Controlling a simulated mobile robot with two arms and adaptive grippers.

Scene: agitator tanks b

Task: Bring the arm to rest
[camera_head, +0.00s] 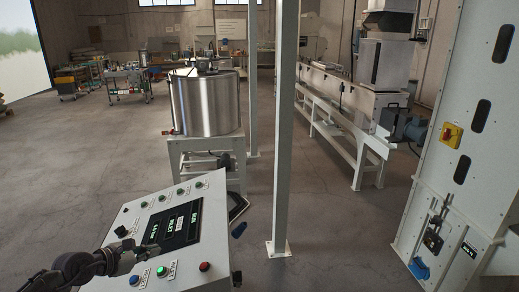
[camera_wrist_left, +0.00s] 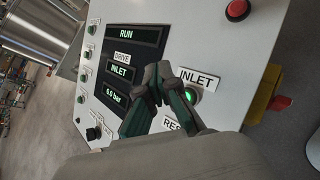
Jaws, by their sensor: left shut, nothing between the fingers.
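My left gripper (camera_head: 128,252) comes in from the lower left of the head view, over the near left part of a light grey control panel (camera_head: 215,245). In the left wrist view my left gripper (camera_wrist_left: 163,75) is shut, with nothing between its fingers. Its tips are beside the INLET label (camera_wrist_left: 197,78) and a green lit button (camera_wrist_left: 193,97), which the fingers partly cover. I cannot tell whether the tips touch the panel. The dark display reads RUN (camera_wrist_left: 126,34), INLET (camera_wrist_left: 121,71) and 6.0 bar (camera_wrist_left: 116,97). My right gripper is not in view.
The panel also has a black knob (camera_head: 121,231), a blue button (camera_head: 134,280) and a red button (camera_head: 204,267). A steel tank (camera_head: 205,105) on a stand is behind it. A white post (camera_head: 284,130) stands to the right. Open floor lies at left.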

